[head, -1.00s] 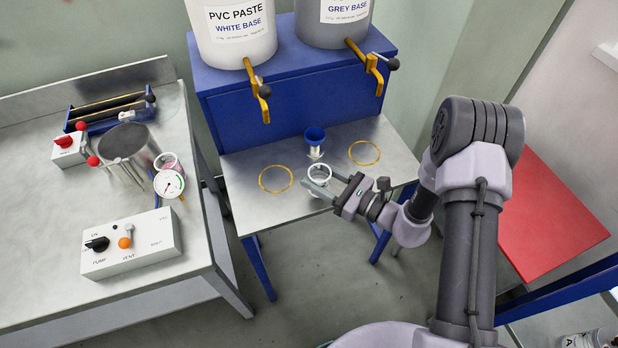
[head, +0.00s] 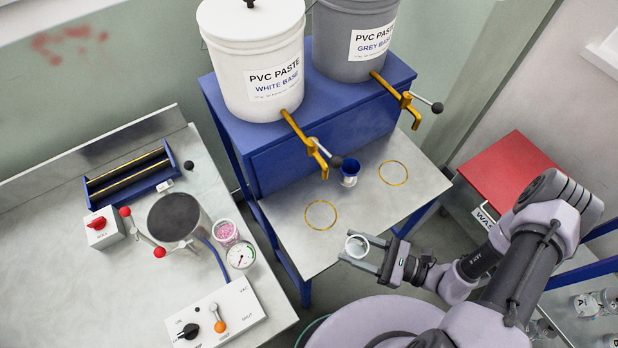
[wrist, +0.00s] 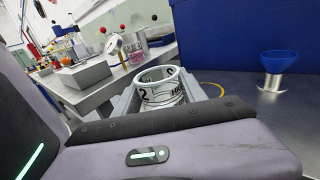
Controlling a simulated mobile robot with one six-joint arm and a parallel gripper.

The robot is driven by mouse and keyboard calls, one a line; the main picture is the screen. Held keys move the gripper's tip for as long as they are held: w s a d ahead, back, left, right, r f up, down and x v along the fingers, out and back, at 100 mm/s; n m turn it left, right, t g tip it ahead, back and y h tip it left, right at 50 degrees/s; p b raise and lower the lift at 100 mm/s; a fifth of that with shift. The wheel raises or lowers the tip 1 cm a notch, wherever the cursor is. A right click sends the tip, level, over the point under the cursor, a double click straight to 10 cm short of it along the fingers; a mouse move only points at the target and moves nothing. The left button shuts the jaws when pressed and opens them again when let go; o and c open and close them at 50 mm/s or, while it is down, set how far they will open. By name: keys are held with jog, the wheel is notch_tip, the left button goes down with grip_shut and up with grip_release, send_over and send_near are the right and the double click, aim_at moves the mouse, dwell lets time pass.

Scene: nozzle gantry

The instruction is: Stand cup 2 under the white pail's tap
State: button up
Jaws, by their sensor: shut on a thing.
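Cup 2 (head: 357,240) is a small clear cup with a white rim; the wrist view shows it (wrist: 160,90) upright with a "2" on its side. My gripper (head: 358,250) is shut on it, a finger on each side, by the front edge of the metal shelf. The white pail (head: 250,70) stands on the blue stand, its brass tap (head: 305,138) reaching out over the shelf. A yellow ring (head: 306,214) marks the shelf below this tap. The cup is right of and nearer than this ring, outside it.
A blue funnel-topped cup (head: 349,168) stands on the shelf behind, between the taps. The grey pail (head: 355,45) has its own tap (head: 397,97) and ring (head: 380,173). A bench with a pump box (head: 215,315) and gauge (head: 240,257) is at left.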

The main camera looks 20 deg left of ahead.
jog(key=w+a+b, duration=0.1)
jog(key=w+a, duration=0.2)
jog(key=w+a+f+b, duration=0.1)
jog(key=w+a, duration=0.2)
jog(key=a, duration=0.1)
jog(key=w+a+b, duration=0.1)
jog(key=w+a, duration=0.3)
jog(key=shift+a+f, duration=0.25)
jog(key=shift+f+b, duration=0.7)
jog(key=shift+f, duration=1.05)
jog(key=o, duration=1.5)
jog(key=shift+c, duration=0.2)
